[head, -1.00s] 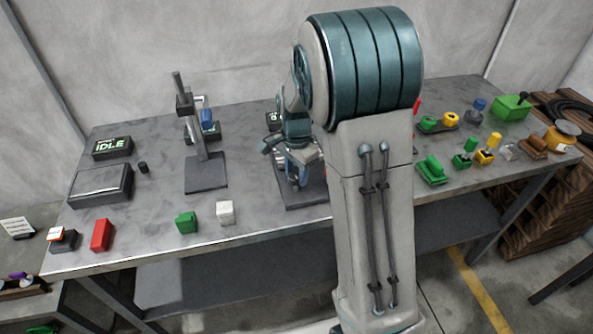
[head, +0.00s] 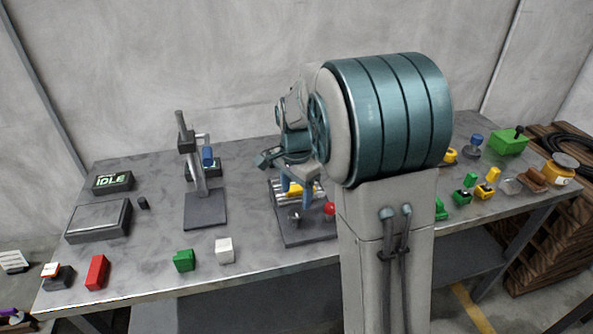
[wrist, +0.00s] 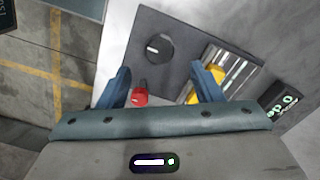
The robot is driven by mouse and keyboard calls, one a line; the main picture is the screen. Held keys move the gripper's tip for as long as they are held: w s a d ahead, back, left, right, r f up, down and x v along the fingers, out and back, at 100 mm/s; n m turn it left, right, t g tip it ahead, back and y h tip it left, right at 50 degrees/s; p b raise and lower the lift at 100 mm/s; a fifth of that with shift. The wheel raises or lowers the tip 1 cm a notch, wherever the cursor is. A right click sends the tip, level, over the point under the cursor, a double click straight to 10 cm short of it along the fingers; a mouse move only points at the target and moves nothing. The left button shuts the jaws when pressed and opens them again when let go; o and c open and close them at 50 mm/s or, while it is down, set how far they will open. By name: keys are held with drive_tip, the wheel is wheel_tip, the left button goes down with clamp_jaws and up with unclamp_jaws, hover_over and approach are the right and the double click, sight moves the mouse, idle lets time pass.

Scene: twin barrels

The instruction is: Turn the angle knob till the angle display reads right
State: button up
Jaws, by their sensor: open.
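The black round angle knob (wrist: 158,47) with a white pointer line sits on a dark plate in the wrist view. In the head view, the dark base (head: 310,236) of this device stands mid-table, partly hidden by my arm. The angle display (wrist: 279,102) shows green characters at the right edge of the wrist view, cut off and tilted; a 0 seems to show. My gripper (wrist: 162,76) is open and empty, its blue fingers apart. In the wrist view the knob lies beyond the fingertips, between their lines. My gripper (head: 297,188) is above the device in the head view.
A red knob (wrist: 140,97) and a yellow part (wrist: 192,96) beside metal rollers (wrist: 228,72) lie close to my fingers. A post stand (head: 204,208) is left of the device. Green (head: 184,260) and white (head: 224,250) blocks sit near the front edge. An IDLE display (head: 112,182) is at left.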

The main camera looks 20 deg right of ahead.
sight(296, 211)
wheel_tip(296, 211, up, 8)
drive_tip(key=shift+f, duration=0.15)
idle(0.4)
drive_tip(key=s+f+n+t, duration=0.2)
drive_tip(key=s+n, duration=1)
drive_tip(key=s, duration=0.9)
drive_tip(key=shift+s+f+n+t, duration=0.2)
drive_tip(key=shift+f+n+t, duration=0.1)
drive_tip(key=shift+f+t, duration=0.15)
